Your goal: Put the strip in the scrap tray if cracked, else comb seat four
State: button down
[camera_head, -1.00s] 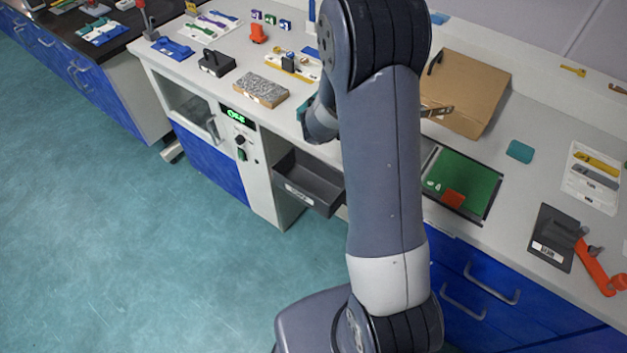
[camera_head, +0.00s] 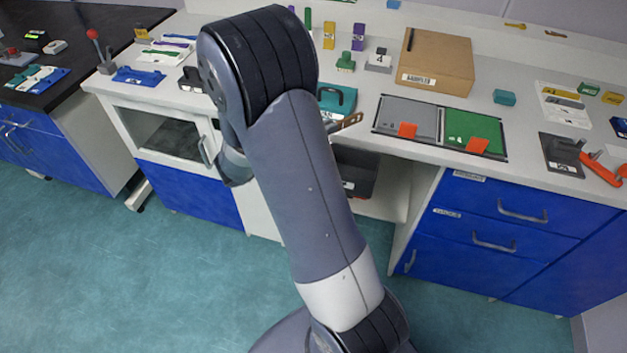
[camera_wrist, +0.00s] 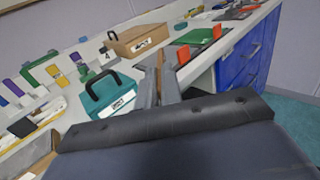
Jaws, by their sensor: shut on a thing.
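My gripper (camera_wrist: 161,88) is shut on a narrow brown strip (camera_wrist: 160,60), whose end sticks out beyond the fingers in the wrist view. In the head view the strip (camera_head: 347,122) shows just right of my arm, above the bench's front edge, beside a teal case; most of the gripper is hidden behind the arm. The strip is too small to tell whether it is cracked. A dark open tray (camera_head: 357,172) with a white label stands below the bench top, partly behind my arm. I cannot tell which thing is the comb. A grey block (camera_head: 378,60) bears a "4".
A teal case (camera_head: 338,101) with a black handle stands near the strip. A cardboard box (camera_head: 436,62) is behind. A grey-and-green two-part panel (camera_head: 440,126) with orange tabs lies to the right. A dark fixture with an orange lever (camera_head: 600,170) is further right.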

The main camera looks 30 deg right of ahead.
jog(key=shift+a+f, duration=0.15)
jog(key=shift+f, duration=0.1)
notch_tip(320, 180, down, 6)
jog(key=b, duration=0.5)
jog(key=shift+r, duration=0.15)
jog(key=c, duration=1.5)
grip_release()
jog(key=shift+r, duration=0.1)
jog(key=a, duration=1)
jog(key=shift+a, duration=0.3)
